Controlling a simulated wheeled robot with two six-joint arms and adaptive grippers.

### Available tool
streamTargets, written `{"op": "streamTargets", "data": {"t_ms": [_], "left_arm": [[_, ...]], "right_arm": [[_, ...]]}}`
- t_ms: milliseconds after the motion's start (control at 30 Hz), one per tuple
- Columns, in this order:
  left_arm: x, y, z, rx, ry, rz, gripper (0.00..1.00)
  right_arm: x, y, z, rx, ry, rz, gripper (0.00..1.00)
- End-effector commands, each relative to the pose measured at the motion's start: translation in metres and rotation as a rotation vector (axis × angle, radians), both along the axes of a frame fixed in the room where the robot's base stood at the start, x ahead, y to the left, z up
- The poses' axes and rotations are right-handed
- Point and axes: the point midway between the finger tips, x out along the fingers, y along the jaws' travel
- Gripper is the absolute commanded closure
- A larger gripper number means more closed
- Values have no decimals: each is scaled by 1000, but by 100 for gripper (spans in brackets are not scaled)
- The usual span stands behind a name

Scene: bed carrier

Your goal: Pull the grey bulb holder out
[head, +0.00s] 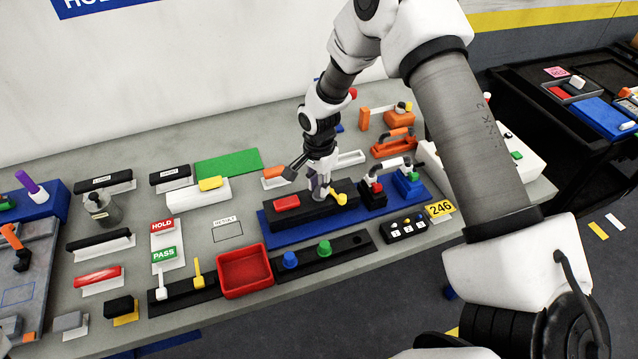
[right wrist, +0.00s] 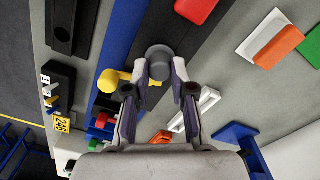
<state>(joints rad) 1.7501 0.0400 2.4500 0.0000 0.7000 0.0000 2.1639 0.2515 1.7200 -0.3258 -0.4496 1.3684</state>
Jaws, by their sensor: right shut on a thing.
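The grey bulb holder (right wrist: 160,58) shows as a round grey end between my fingertips in the right wrist view. In the head view the grey holder (head: 319,194) stands at the black block (head: 313,208) on the blue base (head: 270,231), mostly hidden by my fingers. My right gripper (head: 319,180) points down and is shut on it; the gripper also shows in the right wrist view (right wrist: 162,78). I cannot tell whether the holder is still seated in the block. A yellow knob (head: 339,197) is just right of the holder. My left gripper is not in view.
A red button (head: 287,203) lies left of the holder on the same block. Red and blue blocks with a clamp (head: 374,192) stand to the right. A red tray (head: 245,272) and a black strip with blue and green knobs (head: 322,257) are in front.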

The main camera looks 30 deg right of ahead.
Motion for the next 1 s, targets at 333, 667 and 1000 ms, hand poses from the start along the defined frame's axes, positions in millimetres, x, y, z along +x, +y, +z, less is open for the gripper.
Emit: {"op": "streamTargets", "data": {"t_ms": [333,667,1000], "left_arm": [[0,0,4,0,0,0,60],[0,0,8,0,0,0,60],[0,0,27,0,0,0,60]], "right_arm": [[0,0,4,0,0,0,100],[0,0,8,0,0,0,100],[0,0,29,0,0,0,100]]}}
